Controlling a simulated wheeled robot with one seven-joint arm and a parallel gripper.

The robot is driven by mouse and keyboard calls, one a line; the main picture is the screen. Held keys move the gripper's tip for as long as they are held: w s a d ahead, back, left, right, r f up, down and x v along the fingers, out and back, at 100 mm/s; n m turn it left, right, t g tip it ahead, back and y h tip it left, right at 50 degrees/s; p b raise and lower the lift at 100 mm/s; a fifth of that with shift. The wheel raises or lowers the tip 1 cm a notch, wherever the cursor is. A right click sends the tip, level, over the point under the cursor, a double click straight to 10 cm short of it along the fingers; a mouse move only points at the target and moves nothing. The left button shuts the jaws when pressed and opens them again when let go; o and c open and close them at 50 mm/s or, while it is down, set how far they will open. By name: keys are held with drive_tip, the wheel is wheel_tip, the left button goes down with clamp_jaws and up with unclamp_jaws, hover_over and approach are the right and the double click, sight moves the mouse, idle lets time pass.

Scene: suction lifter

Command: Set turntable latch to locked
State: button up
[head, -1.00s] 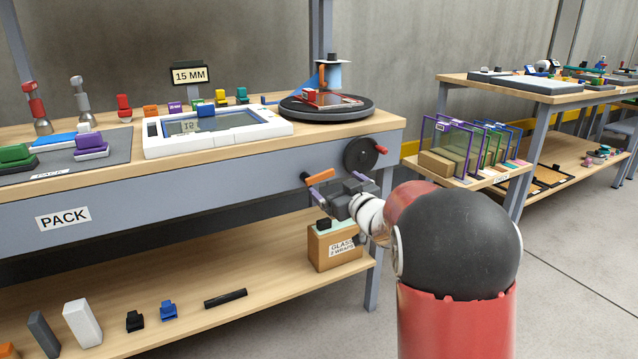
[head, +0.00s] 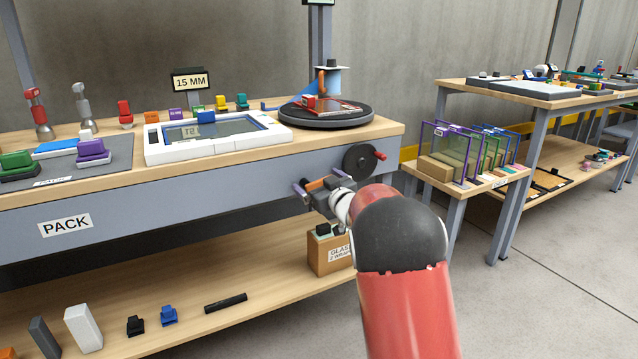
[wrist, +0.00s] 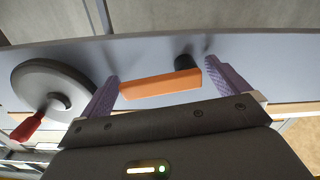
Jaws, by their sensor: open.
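An orange lever (wrist: 160,86) with a black pivot post (wrist: 184,62) is on the grey front panel of the bench; I take it for the turntable latch. In the wrist view it lies nearly level, its ends close to both fingers. My gripper (wrist: 160,70) is open, with its purple fingers on either side of the lever; I cannot tell whether they touch it. In the head view my gripper (head: 319,180) is at the panel, partly covering the lever (head: 315,184). The round dark turntable (head: 326,119) is on the bench top above.
A black handwheel (head: 360,158) with a red knob is on the panel, right of my gripper in the head view and left of it in the wrist view (wrist: 50,92). A cardboard box (head: 325,256) stands on the shelf below. A glass rack (head: 465,165) stands to the right.

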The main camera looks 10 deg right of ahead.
sight(302, 171)
drive_tip(key=c, duration=1.4)
drive_tip(key=shift+n+b, duration=0.3)
drive_tip(key=shift+b, duration=0.1)
drive_tip(key=n+b, duration=0.2)
drive_tip(key=shift+s+a+r+n+b, duration=0.1)
drive_tip(key=shift+a+r+n+b, duration=0.1)
drive_tip(key=shift+n+b, duration=0.2)
drive_tip(key=n+b, duration=0.2)
drive_tip(key=n, duration=0.1)
drive_tip(key=r+n+b, duration=0.1)
drive_tip(key=shift+s+a+b, duration=0.1)
drive_tip(key=shift+a+b, duration=0.2)
drive_tip(key=shift+b, duration=0.1)
drive_tip(key=n+b, duration=0.2)
drive_tip(key=n, duration=0.1)
drive_tip(key=a+n+b, duration=0.1)
drive_tip(key=n, duration=0.1)
drive_tip(key=shift+s+r, duration=0.15)
drive_tip(key=shift+r, duration=0.1)
drive_tip(key=shift+s+a+r+n+b, duration=0.1)
drive_tip(key=shift+a+n+b, duration=0.15)
drive_tip(key=shift+n+b, duration=0.5)
drive_tip(key=shift+s+a+r+n+b, duration=0.15)
drive_tip(key=shift+n+b, duration=0.3)
drive_tip(key=shift+n, duration=0.6)
drive_tip(key=shift+w+a, duration=0.1)
